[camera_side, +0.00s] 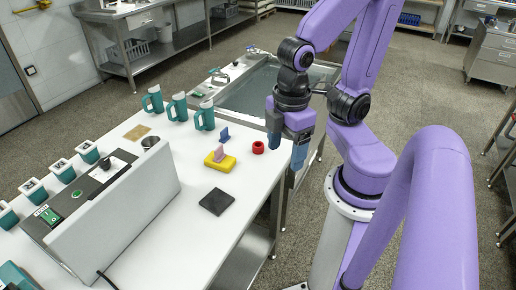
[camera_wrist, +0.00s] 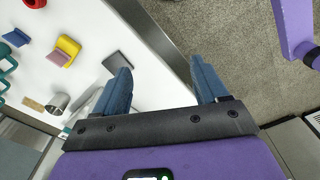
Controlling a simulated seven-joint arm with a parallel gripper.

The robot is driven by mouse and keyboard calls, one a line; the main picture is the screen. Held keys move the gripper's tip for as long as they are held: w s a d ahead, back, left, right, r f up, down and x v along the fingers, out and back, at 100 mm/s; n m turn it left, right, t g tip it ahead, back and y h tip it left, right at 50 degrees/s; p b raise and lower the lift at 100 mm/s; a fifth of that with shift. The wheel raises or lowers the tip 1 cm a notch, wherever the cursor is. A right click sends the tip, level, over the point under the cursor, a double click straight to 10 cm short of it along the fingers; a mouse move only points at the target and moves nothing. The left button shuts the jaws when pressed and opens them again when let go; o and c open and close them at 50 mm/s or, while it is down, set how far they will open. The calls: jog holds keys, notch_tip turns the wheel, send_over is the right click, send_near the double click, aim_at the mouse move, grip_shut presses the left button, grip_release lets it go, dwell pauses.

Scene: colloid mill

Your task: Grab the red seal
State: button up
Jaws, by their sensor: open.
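The red seal (camera_side: 258,147) is a small red ring on the white table, near its right edge. It also shows in the wrist view (camera_wrist: 35,3) at the upper left, cut by the top edge. My gripper (camera_side: 287,152) has blue fingers and is to the right of the red seal, above the table's edge and apart from the seal. In the wrist view my gripper (camera_wrist: 162,80) is open and empty, with its two fingers wide apart over the table edge and the floor.
Beside the seal are a yellow block with a pink piece (camera_side: 220,160), a small blue piece (camera_side: 224,134) and a dark square plate (camera_side: 216,201). Teal cups (camera_side: 203,115) stand behind. A grey machine (camera_side: 115,205) fills the table's left. A sink (camera_side: 262,88) lies behind.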

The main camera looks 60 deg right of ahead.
jog(key=w+d+f+m, duration=0.1)
jog(key=w+d+m, duration=0.2)
jog(key=w+m, duration=0.6)
jog(key=m, duration=2)
send_over(259, 144)
notch_tip(259, 144, down, 6)
jog(key=f, duration=0.9)
jog(key=shift+s+a+f, duration=0.1)
jog(key=shift+a+f, duration=0.15)
jog(key=shift+f, duration=0.15)
jog(key=shift+w+d+f, duration=0.1)
jog(key=shift+f, duration=1.6)
jog(key=shift+w+d+f, duration=0.1)
jog(key=shift+f, duration=1.55)
jog(key=c, duration=1.1)
